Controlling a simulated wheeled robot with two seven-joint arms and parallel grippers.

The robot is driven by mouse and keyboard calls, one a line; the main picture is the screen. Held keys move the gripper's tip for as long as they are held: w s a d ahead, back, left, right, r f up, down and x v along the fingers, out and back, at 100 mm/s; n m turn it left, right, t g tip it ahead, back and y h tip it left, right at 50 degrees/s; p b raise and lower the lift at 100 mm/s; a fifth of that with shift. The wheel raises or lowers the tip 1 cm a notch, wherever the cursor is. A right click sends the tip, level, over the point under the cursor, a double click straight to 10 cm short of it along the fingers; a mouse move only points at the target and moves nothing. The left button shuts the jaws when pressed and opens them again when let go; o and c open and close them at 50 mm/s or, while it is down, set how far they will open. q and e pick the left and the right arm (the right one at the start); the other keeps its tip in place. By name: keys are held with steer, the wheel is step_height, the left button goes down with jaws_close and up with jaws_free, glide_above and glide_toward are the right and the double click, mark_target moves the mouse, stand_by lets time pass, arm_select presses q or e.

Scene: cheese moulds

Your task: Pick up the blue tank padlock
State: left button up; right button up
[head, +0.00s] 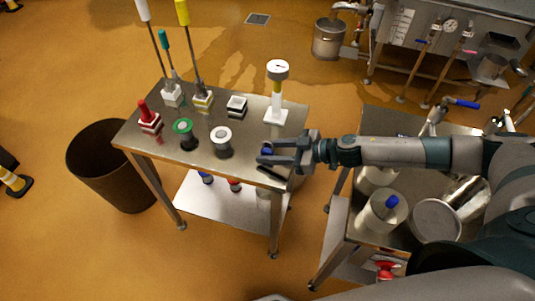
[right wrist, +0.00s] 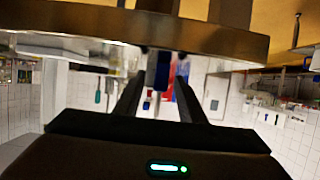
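A small blue thing, which looks like the blue tank padlock (right wrist: 163,72), shows between the fingers of my right gripper in the right wrist view, partly hidden. A blue patch also shows at the fingers in the head view (head: 267,148). My right gripper (head: 263,155) reaches in from the right over the front right corner of the steel table. Its fingers are apart, with the blue thing between them in the right wrist view (right wrist: 158,98). I see a gap beside it; contact cannot be made out. My left gripper is not in view.
The steel table (head: 205,162) carries a white-and-green ring piece (head: 183,128), a white ring piece (head: 221,136), a red piece (head: 149,113), a gauge stand (head: 278,95) and brushes. A dark flat piece (head: 271,173) lies near the front edge. A brown bin (head: 108,165) stands left.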

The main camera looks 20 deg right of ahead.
steer(key=shift+a, duration=0.1)
stand_by(0.4)
jaws_close()
steer(key=shift+w+r, duration=0.1)
steer(key=shift+r, duration=0.7)
steer(key=r, duration=0.3)
steer(key=shift+w+a, duration=0.15)
steer(key=shift+a, duration=0.05)
steer(key=w+a+r, duration=0.6)
steer(key=w+a, duration=0.1)
steer(key=w, duration=0.1)
steer(key=shift+w+a+r, duration=0.15)
steer(key=shift+w+r, duration=0.05)
